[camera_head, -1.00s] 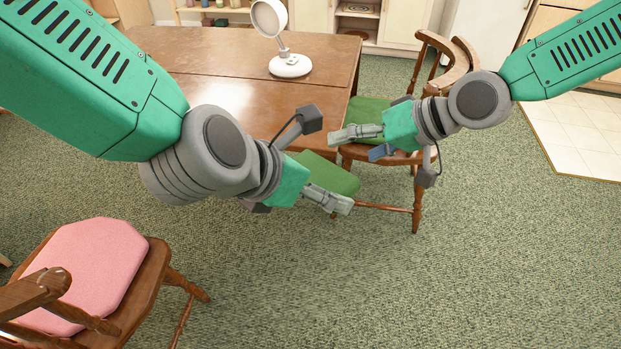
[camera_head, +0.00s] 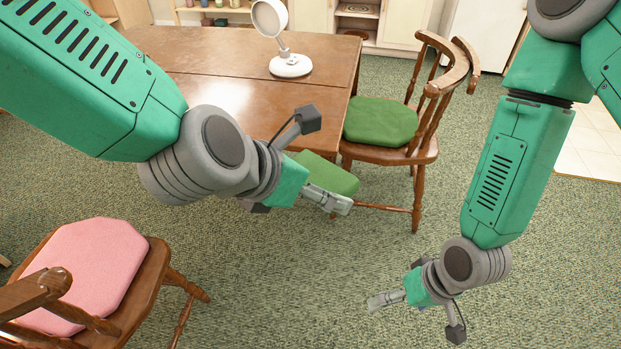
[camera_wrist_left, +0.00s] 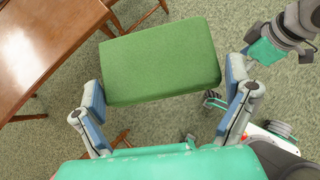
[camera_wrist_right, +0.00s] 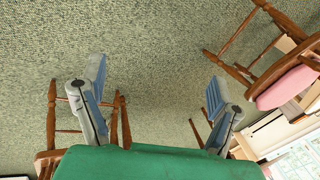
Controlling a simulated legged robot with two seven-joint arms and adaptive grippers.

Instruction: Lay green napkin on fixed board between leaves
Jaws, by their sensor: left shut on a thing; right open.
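The green napkin, a thick flat block (camera_head: 328,173), is held in my left gripper (camera_head: 340,204), off the table's near right corner and above the carpet. It spans the space between the left fingers in the left wrist view (camera_wrist_left: 162,62). The brown wooden table (camera_head: 215,55) has a seam across its top; which section is the fixed board I cannot tell for certain. My left arm hides its near left part. My right gripper (camera_head: 384,300) is open and empty, low over the carpet at the lower right. Its spread fingers show in the right wrist view (camera_wrist_right: 155,110).
A white round-headed lamp (camera_head: 290,65) stands on the table near the seam. A wooden chair with a green cushion (camera_head: 380,122) stands at the table's right. A chair with a pink cushion (camera_head: 85,272) is at lower left. Carpet (camera_head: 300,290) is clear between.

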